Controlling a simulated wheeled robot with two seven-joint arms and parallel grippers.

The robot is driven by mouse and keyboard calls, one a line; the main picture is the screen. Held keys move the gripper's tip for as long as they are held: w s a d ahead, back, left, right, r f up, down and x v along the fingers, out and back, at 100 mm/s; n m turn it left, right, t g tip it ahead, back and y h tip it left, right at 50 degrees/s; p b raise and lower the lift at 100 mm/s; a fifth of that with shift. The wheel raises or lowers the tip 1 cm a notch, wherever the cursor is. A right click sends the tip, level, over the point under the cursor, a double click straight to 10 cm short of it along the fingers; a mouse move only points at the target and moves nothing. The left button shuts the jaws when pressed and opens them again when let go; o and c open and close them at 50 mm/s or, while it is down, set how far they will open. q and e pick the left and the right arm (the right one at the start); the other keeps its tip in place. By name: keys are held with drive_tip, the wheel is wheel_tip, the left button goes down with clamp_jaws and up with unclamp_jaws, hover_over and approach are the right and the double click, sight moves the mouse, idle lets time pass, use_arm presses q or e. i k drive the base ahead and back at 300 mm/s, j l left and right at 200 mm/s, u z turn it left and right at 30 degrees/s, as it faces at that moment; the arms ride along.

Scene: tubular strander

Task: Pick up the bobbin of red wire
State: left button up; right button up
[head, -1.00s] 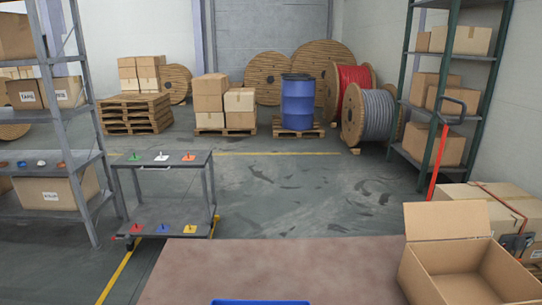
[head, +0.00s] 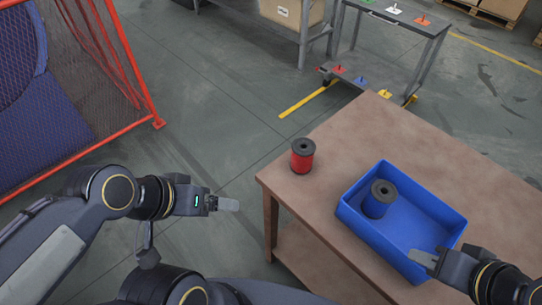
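The bobbin of red wire (head: 302,157) stands upright on the brown table (head: 330,135), near its left corner. It has dark end flanges. My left gripper (head: 229,205) is left of and below the bobbin in the head view, beyond the table's edge and apart from it. Its fingers show side-on, so their opening is unclear. My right gripper (head: 424,259) is over the near right part of the blue tray (head: 440,220), away from the red bobbin. I see nothing held in it, but its opening is unclear. A bobbin of blue wire (head: 377,202) stands in the tray.
A red-framed mesh guard (head: 130,60) stands at the left. A grey cart (head: 400,30) with coloured pegged plates is behind the table. A shelf with a box (head: 292,10) is at the top. Table surface between the red bobbin and the tray is clear.

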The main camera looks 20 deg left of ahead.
sight(303, 148)
drive_tip(key=u, duration=0.2)
drive_tip(key=i+j+z, duration=0.15)
drive_tip(key=j, duration=0.2)
drive_tip(key=i+j+z, duration=0.2)
drive_tip(key=j, duration=0.15)
drive_tip(key=j+z, duration=0.15)
drive_tip(key=j, duration=0.2)
drive_tip(key=i+j+z, duration=0.2)
drive_tip(key=j, duration=0.15)
drive_tip(key=k, duration=0.1)
